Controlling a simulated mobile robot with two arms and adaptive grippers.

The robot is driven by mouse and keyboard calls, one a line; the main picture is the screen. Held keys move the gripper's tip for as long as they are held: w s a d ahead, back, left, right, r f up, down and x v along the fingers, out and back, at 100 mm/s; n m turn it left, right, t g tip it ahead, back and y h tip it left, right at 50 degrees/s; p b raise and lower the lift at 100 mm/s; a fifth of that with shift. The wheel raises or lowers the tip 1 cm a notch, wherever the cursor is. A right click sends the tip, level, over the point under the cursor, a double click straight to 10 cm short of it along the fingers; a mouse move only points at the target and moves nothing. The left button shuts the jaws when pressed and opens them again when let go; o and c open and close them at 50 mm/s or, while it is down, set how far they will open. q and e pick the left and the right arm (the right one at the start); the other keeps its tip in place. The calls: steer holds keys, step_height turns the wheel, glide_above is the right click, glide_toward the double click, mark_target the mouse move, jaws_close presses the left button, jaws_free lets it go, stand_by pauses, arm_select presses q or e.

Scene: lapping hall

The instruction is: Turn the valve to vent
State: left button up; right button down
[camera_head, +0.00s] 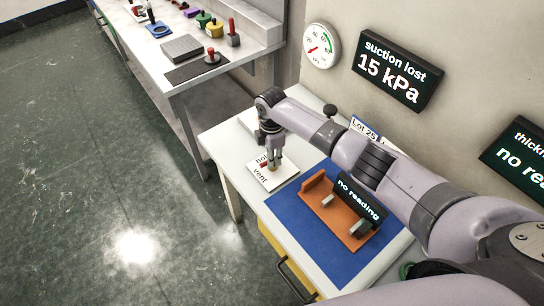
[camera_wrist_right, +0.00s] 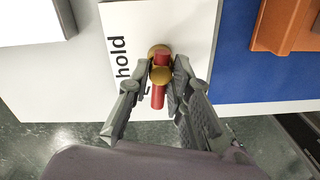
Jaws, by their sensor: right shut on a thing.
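The valve (camera_wrist_right: 158,98) has a red lever on a brass hub and sits on a white plate (camera_head: 283,178) lettered "hold" and "vent". In the head view the red lever (camera_head: 263,164) points left, toward the lettering, and is partly hidden by my fingers. My right gripper (camera_head: 274,164) points down at the valve. In the wrist view its fingers (camera_wrist_right: 162,70) are closed around the lever near the brass hub. The "vent" lettering (camera_head: 261,176) is mostly hidden in that view. A wall display (camera_head: 394,73) reads "suction lost 15 kPa". My left gripper is out of view.
A blue mat (camera_head: 292,217) with an orange fixture (camera_head: 318,191) and a "no reading" display (camera_head: 361,198) lies right of the valve plate. A round gauge (camera_head: 321,46) hangs on the wall. Another bench (camera_head: 217,73) with tools stands behind. Open floor lies left.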

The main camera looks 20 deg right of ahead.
steer(key=shift+n, duration=0.5)
steer(key=c, duration=1.4)
jaws_free()
steer(key=shift+c, duration=0.2)
steer(key=shift+r, duration=0.25)
step_height(320, 180, up, 12)
steer(key=shift+f, duration=0.25)
